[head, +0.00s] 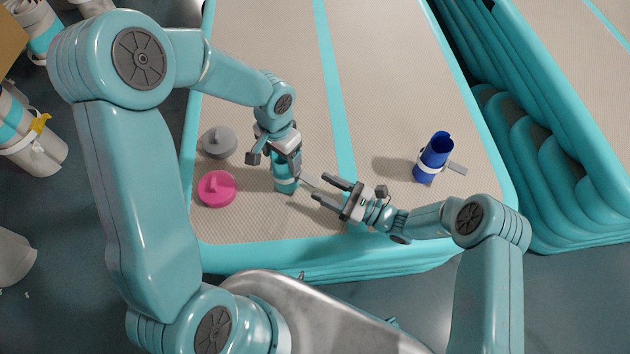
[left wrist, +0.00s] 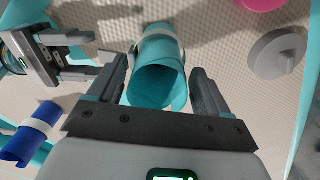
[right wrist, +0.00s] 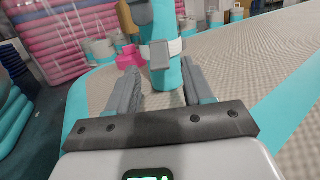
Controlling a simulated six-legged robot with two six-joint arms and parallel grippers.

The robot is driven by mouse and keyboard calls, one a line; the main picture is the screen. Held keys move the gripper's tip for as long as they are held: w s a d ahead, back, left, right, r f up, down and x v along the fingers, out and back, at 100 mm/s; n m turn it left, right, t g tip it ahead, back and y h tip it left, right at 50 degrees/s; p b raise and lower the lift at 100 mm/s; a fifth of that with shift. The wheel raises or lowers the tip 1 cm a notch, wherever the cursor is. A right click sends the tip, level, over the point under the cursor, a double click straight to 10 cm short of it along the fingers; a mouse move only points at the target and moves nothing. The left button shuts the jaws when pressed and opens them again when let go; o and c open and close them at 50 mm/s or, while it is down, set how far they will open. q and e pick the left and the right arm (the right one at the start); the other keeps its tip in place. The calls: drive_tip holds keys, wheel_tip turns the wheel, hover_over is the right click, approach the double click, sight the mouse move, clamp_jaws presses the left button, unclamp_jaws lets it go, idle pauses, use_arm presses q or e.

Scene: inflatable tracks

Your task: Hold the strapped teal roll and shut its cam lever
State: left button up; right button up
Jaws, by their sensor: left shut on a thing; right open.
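The teal roll (head: 286,184) stands upright on the mat, with its open top showing in the left wrist view (left wrist: 155,85). A white strap (right wrist: 175,46) goes around it. The grey cam lever (right wrist: 159,56) juts out from the strap toward my right gripper; its exact angle is hard to tell. My left gripper (head: 277,160) is over the roll from above, its fingers shut on either side of the roll's upper part. My right gripper (head: 320,187) is low over the mat, right of the roll, open and empty, its fingers pointing at the lever side.
A strapped blue roll (head: 434,155) with a protruding lever stands to the right. A pink disc (head: 216,189) and a grey disc (head: 219,142) lie left of the teal roll. The mat (head: 265,232) has a teal front edge. Other rolls (head: 30,135) stand on the floor at left.

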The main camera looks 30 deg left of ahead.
sight(314, 182)
drive_tip(key=d, duration=0.3)
drive_tip(key=shift+d+f, duration=0.15)
drive_tip(key=shift+f, duration=0.1)
drive_tip(key=shift+h, duration=0.7)
drive_tip(key=d, duration=0.2)
drive_tip(key=d+r, duration=0.1)
drive_tip(key=d, duration=0.1)
drive_tip(key=shift+d, duration=0.25)
drive_tip(key=a, duration=1.1)
drive_tip(key=shift+a, duration=0.3)
